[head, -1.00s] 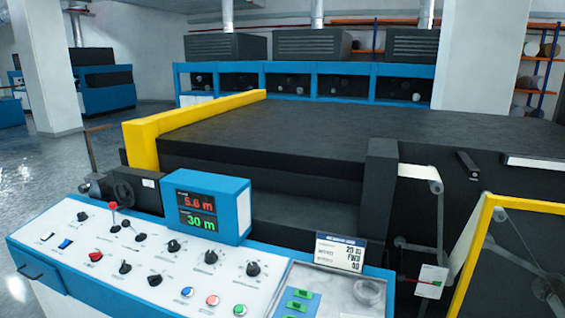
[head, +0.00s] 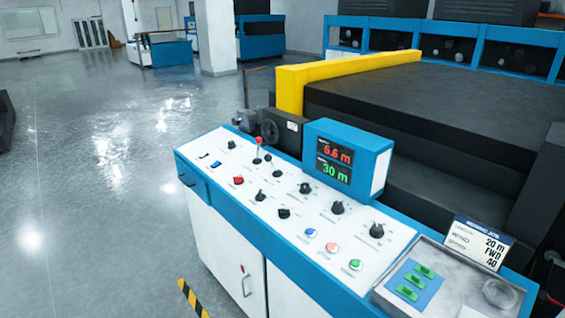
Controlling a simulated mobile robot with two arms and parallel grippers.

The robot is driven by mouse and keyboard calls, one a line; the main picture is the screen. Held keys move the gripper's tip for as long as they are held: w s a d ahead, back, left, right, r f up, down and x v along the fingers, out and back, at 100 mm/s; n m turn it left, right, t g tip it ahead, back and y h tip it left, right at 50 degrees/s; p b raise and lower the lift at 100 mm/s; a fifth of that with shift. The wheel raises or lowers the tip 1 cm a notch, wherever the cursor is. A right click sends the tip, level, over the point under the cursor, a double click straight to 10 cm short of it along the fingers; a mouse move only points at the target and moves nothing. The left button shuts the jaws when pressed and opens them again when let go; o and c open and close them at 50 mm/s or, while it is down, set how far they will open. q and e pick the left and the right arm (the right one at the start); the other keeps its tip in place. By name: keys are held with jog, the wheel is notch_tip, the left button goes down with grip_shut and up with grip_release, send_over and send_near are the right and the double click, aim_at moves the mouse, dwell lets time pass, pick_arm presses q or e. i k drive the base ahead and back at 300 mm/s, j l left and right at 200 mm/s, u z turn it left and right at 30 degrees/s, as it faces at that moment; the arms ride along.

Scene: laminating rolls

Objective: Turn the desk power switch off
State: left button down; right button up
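The control desk (head: 215,238) stands in the middle of the head view, with a sloping white panel in a blue frame. At the panel's left end are a small black switch (head: 203,155), a blue rocker switch (head: 216,164) and a red rocker switch (head: 238,181). Their labels are too small to read, so I cannot tell which is the desk power switch or how it is set. A red-tipped lever (head: 258,142) stands upright behind them. Neither of my grippers is in view.
A lit display box (head: 347,155) and a sign card (head: 478,243) stand up from the desk. Open glossy floor (head: 90,200) lies to the left.

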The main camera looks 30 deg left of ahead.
aim_at(238, 179)
jog(key=u, duration=1.8)
jog(key=i, duration=0.05)
